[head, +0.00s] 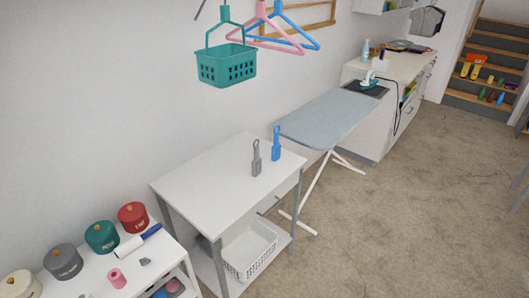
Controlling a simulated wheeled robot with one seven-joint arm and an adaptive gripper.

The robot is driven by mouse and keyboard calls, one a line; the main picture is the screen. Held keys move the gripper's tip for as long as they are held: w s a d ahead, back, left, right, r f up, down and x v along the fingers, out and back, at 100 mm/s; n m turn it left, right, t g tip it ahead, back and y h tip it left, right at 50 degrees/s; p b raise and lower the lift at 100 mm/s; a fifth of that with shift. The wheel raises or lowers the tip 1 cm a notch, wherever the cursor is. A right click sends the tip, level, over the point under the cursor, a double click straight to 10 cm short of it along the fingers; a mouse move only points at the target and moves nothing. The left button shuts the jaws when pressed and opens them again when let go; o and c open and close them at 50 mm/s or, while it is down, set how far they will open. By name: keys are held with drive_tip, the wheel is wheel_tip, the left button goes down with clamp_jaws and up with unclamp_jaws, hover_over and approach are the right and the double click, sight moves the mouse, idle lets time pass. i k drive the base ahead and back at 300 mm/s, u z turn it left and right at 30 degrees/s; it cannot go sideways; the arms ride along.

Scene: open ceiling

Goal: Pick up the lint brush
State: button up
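Two upright brush-like tools with flat bodies and slim looped handles stand near the right edge of a white table (205,190). One is a grey tool (256,158), and just right of it and farther back is a blue tool (276,145). They stand close together but apart. I cannot tell for sure which is the lint brush. A white roller with a blue handle (131,245) lies on the lower white stand at the left. My gripper is not in view.
Beside the roller stand several lidded canisters, including a red canister (133,216), and a pink spool (117,278). A white basket (249,250) sits on the table's lower shelf. An ironing board (325,118) stands behind. A teal basket (226,65) hangs above. Floor at right is clear.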

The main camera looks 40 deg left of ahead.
sight(276, 148)
drive_tip(key=u, duration=1.2)
